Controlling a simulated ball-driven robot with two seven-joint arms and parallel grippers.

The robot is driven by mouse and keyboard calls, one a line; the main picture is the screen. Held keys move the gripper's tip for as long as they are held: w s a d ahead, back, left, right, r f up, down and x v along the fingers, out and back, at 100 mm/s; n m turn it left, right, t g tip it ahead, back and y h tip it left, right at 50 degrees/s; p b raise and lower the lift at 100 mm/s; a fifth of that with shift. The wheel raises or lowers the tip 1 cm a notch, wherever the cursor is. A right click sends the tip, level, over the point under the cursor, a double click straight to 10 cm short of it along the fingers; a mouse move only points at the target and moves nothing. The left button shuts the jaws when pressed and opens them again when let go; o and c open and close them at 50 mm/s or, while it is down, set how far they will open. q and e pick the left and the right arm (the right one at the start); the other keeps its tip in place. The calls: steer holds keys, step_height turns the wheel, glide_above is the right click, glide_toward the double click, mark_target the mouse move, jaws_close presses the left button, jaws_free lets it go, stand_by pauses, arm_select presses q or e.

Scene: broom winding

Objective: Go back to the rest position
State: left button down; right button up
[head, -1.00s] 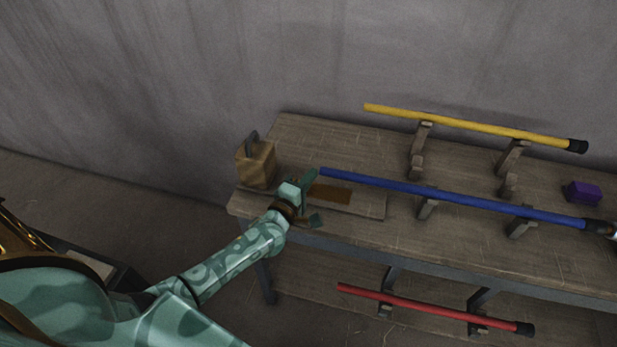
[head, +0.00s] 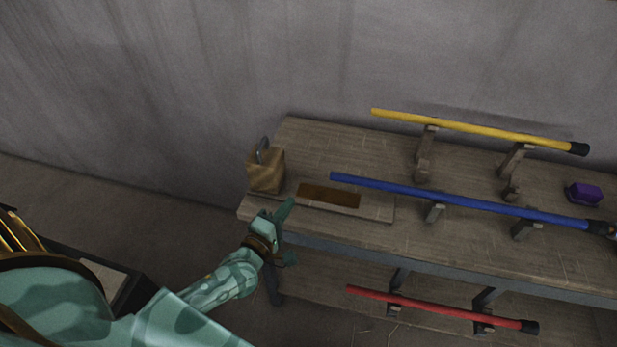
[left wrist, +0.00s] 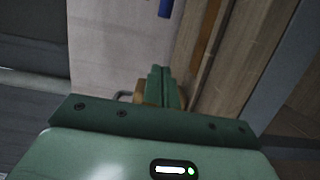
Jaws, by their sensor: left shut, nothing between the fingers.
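My left gripper (head: 286,212) is shut and empty in the head view, just off the near left corner of the wooden bench (head: 330,150). Its shut fingers (left wrist: 158,88) also show in the left wrist view, with the bench boards behind them. A blue pole (head: 450,198) lies across two wooden supports on the bench, apart from my left gripper. A yellow pole (head: 470,127) lies on supports behind it. A red pole (head: 430,306) lies on supports on the lower shelf. My right gripper is not clearly seen.
A tan block with a grey handle (head: 266,172) stands at the bench's left end, close to my left gripper. A flat board with a brown patch (head: 328,196) lies beside it. A purple block (head: 583,194) sits at the right. The floor left of the bench is clear.

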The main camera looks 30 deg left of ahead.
arm_select(q)
steer(key=s+d+f+m+g+h, duration=0.1)
steer(key=s+f+m+g, duration=0.5)
steer(key=f, duration=0.5)
steer(key=s+f+m+g, duration=0.2)
steer(key=s+f+m, duration=0.4)
steer(key=f, duration=0.5)
steer(key=s+f+m+g, duration=0.3)
steer(key=s+f, duration=0.1)
steer(key=s, duration=0.6)
steer(key=s+d+f+m+g, duration=0.1)
steer(key=s+f+m+g, duration=0.2)
steer(key=s, duration=0.7)
steer(key=s+f+m+g+y, duration=0.1)
steer(key=s+f+m+g, duration=0.2)
steer(key=s+f, duration=0.3)
steer(key=s, duration=0.4)
steer(key=shift+s+d+f+m, duration=0.2)
steer(key=shift+s+f+m, duration=0.15)
steer(key=shift+f+m, duration=0.05)
arm_select(e)
steer(key=shift+a, duration=0.25)
